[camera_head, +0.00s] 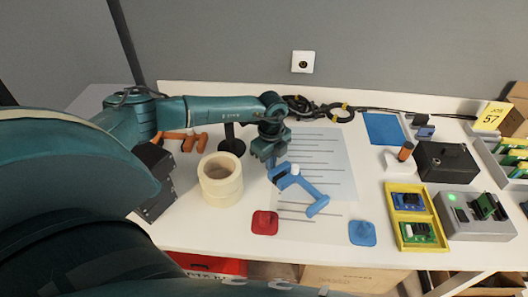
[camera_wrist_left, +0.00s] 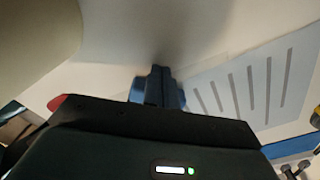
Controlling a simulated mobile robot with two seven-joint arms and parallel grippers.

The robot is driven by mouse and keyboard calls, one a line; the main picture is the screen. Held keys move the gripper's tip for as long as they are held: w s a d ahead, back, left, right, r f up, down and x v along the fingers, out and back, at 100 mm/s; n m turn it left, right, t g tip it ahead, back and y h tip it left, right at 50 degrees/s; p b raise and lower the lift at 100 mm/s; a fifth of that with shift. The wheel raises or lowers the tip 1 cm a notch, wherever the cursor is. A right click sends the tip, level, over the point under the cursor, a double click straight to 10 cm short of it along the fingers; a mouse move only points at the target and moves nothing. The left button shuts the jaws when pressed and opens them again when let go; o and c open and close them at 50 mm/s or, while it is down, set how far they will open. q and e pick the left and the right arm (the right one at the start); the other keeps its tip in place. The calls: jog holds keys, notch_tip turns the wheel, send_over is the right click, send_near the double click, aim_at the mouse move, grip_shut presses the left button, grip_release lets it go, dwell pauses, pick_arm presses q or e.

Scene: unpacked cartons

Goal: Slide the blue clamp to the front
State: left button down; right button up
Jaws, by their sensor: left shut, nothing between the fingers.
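The blue clamp (camera_head: 311,194) lies on the lined paper sheet in the middle of the white table, its long bar slanting toward the front right. My left gripper (camera_head: 274,161) is shut and empty, just behind the clamp's rear left end. In the left wrist view my shut fingers (camera_wrist_left: 161,88) point down toward the table, and blue parts of the clamp (camera_wrist_left: 137,90) show beside them, mostly hidden. I cannot tell whether the fingers touch the clamp. My right gripper is not in view.
A red piece (camera_head: 264,222) and a blue piece (camera_head: 362,233) lie near the front edge. An orange clamp (camera_head: 185,139) is at the back left. A yellow tray (camera_head: 410,214) and grey device (camera_head: 470,215) stand to the right.

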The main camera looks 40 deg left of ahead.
aim_at(279, 169)
pick_arm(q)
jog(key=shift+d, duration=0.15)
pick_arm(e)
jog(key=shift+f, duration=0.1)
pick_arm(q)
jog(key=d, duration=0.1)
jog(key=d+p, duration=0.1)
jog(key=shift+s+d, duration=0.25)
jog(key=shift+d, duration=0.15)
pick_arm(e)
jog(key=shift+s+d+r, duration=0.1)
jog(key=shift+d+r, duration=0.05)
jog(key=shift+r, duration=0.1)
